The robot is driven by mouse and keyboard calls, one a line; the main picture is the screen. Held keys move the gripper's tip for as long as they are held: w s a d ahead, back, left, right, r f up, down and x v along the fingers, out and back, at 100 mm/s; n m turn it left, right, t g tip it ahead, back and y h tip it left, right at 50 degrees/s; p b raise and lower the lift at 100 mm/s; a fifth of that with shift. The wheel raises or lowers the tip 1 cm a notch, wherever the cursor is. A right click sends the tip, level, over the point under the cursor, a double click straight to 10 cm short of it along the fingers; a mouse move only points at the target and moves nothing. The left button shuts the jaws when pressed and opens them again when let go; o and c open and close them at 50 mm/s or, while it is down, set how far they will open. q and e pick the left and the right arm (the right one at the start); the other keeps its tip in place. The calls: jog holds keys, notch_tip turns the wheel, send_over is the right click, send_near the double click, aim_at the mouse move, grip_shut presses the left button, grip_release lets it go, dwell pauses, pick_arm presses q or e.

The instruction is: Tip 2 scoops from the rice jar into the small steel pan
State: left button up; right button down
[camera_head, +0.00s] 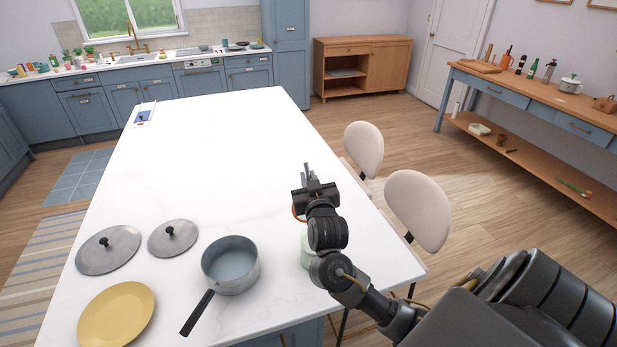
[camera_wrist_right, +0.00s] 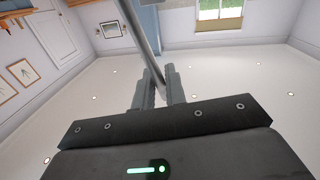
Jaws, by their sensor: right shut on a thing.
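The small steel pan (camera_head: 231,279) stands on the white island top, with its black handle pointing to the lower left. Its inside looks grey and empty. A pale green container (camera_head: 305,250), perhaps the rice jar, stands right of the pan, mostly hidden behind my right arm; its contents cannot be seen. My right gripper (camera_head: 309,175) is raised above the island, up and right of the pan. In the right wrist view, the gripper (camera_wrist_right: 159,82) is shut on a thin grey metal handle (camera_wrist_right: 140,40), perhaps of a scoop, whose far end is cut off. My left gripper is not in view.
Two grey lids (camera_head: 109,255) (camera_head: 166,246) and a yellow plate (camera_head: 116,314) lie left of the pan. A small blue-screened device (camera_head: 143,116) lies at the island's far left. Two pale chairs (camera_head: 417,210) stand along the right edge. The island's middle is clear.

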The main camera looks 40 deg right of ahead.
notch_tip(320, 180, down, 11)
jog(key=b, duration=0.6)
dwell(0.7)
jog(key=shift+r, duration=0.25)
dwell(0.4)
notch_tip(320, 180, up, 9)
jog(key=p, duration=0.9)
jog(key=shift+r+p, duration=0.15)
jog(key=shift+p, duration=0.2)
dwell(0.9)
